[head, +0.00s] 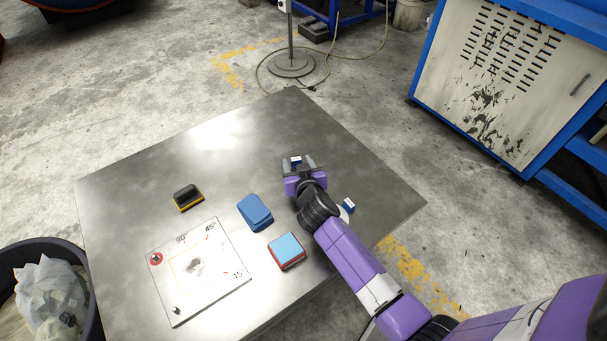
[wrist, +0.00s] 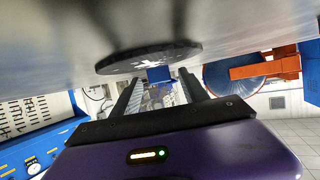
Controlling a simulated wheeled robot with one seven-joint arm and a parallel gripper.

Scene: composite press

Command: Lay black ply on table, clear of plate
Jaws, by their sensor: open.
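In the wrist view, a flat black round piece (wrist: 120,64) with a white mark, which looks like the black ply, lies against the grey table surface (wrist: 50,40). A small blue block (wrist: 158,75) shows at its edge, between my finger tips; I cannot tell if the two are joined. My gripper (head: 298,161) is open, low over the table (head: 130,190), with a small blue-and-white piece (head: 296,159) between its fingers in the head view. The round piece is not clear there. The white plate (head: 215,290) with angle marks lies front left, apart from my gripper, with a grey patch in its middle.
A black-and-yellow block (head: 187,197), a blue block (head: 255,212) and a light-blue-and-red block (head: 287,251) stand around the plate. A small blue-and-white block (head: 348,204) is right of my arm. The table's back left is clear. A bin (head: 85,310) stands left.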

